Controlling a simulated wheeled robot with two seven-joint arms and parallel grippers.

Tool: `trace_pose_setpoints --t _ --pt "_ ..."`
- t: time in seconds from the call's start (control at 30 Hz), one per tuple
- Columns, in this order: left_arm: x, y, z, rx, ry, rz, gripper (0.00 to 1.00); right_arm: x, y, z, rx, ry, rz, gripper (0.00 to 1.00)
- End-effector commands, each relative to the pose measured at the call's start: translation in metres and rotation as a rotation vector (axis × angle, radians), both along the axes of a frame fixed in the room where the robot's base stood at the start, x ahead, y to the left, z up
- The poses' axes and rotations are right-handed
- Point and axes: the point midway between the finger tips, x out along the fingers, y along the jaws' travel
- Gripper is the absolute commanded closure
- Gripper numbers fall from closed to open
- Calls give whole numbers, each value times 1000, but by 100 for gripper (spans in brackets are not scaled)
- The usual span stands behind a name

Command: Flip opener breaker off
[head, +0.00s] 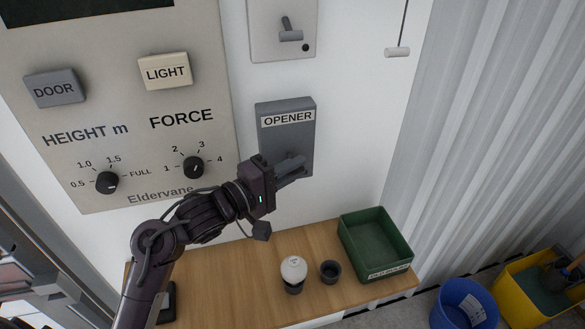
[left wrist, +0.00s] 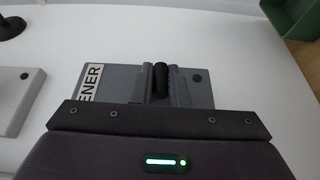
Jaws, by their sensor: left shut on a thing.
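The opener breaker (head: 286,108) is a grey box on the white wall with an "OPENER" label at its top. It also shows in the left wrist view (left wrist: 118,90), turned sideways, with a black lever (left wrist: 160,76) on its face. My left gripper (head: 291,169) reaches the lower half of the box from the lower left. Its grey fingers are shut on the lever. In the head view the fingers hide the lever, so its exact position is hard to tell there. My right gripper is in neither view.
A control panel (head: 120,115) with buttons and dials is at the left. A switch plate (head: 262,45) is above the breaker, and a pull cord handle (head: 397,52) hangs to its right. Below, a wooden bench (head: 245,290) holds a bulb (head: 294,268), a dark cup (head: 330,271) and a green bin (head: 350,250).

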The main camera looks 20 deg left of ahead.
Motion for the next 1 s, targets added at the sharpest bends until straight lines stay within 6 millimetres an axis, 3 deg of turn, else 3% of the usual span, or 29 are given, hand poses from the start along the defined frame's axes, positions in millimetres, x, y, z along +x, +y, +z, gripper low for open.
trace_pose_setpoints --t 0.03,0.4,0.97,1.0 --pt "0 -1 -9 20 -15 -4 100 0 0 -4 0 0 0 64" --pt "2 1 -13 113 -151 -4 100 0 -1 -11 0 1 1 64" --pt "2 1 -14 129 -173 -5 100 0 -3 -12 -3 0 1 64" --pt "2 1 -14 128 -173 -5 83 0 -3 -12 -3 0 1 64"
